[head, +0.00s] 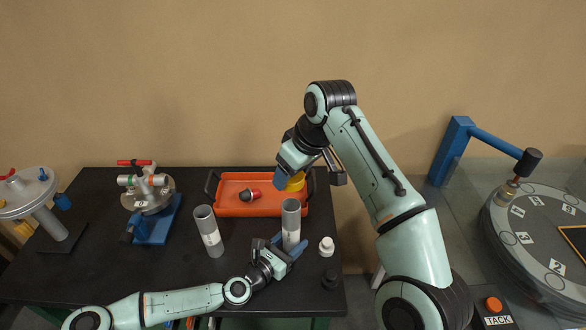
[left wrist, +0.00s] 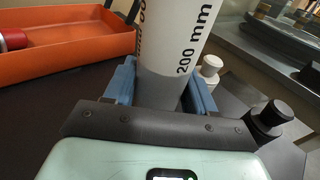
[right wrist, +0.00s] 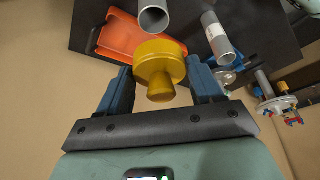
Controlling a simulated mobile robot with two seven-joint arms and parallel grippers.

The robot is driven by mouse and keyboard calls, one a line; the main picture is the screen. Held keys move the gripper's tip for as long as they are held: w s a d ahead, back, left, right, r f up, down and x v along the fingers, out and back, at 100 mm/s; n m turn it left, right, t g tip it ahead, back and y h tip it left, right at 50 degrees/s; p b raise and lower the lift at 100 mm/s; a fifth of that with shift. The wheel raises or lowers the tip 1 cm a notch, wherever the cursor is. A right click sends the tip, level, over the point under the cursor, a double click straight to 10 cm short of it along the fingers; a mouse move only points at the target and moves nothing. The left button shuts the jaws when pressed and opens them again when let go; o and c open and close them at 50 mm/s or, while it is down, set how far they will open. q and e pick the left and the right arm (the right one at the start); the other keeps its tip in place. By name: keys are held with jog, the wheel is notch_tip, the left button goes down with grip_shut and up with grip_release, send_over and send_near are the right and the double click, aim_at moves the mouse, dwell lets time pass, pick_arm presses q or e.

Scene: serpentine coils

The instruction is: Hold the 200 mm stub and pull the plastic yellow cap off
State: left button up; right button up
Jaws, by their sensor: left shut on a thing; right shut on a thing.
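The 200 mm stub (head: 291,222), a grey tube with a white label, stands upright near the table's right side; the left wrist view shows its "200 mm" print (left wrist: 185,45). My left gripper (head: 288,246) is shut around its lower part, with blue fingers on both sides (left wrist: 163,92). The yellow cap (head: 295,183) is held by my right gripper (head: 291,178), above and behind the stub. In the right wrist view the cap (right wrist: 160,65) sits between the blue fingers, apart from the stub, whose open end (right wrist: 153,18) shows beyond it.
A second grey tube (head: 208,231) stands to the left. An orange tray (head: 230,207) behind holds a red-and-dark object (head: 250,195). A white bottle (head: 326,247) and a black knob-like object (head: 329,279) are at right. A blue-based clamp (head: 152,222) stands at left.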

aim_at(295, 179)
pick_arm(q)
jog(key=shift+f, duration=0.2)
pick_arm(e)
jog(key=shift+s+f, duration=0.1)
jog(key=shift+f, duration=0.25)
pick_arm(q)
jog(key=o, duration=1.2)
jog(key=shift+f, duration=0.1)
jog(key=shift+o, duration=0.2)
jog(key=b+v, duration=0.1)
jog(key=v, duration=0.7)
jog(key=shift+a+b, duration=0.1)
jog(key=shift+b, duration=0.25)
pick_arm(e)
jog(key=shift+s+f, duration=0.2)
jog(key=shift+f, duration=0.9)
pick_arm(q)
jog(key=shift+s+a, duration=0.25)
jog(key=shift+s, duration=0.15)
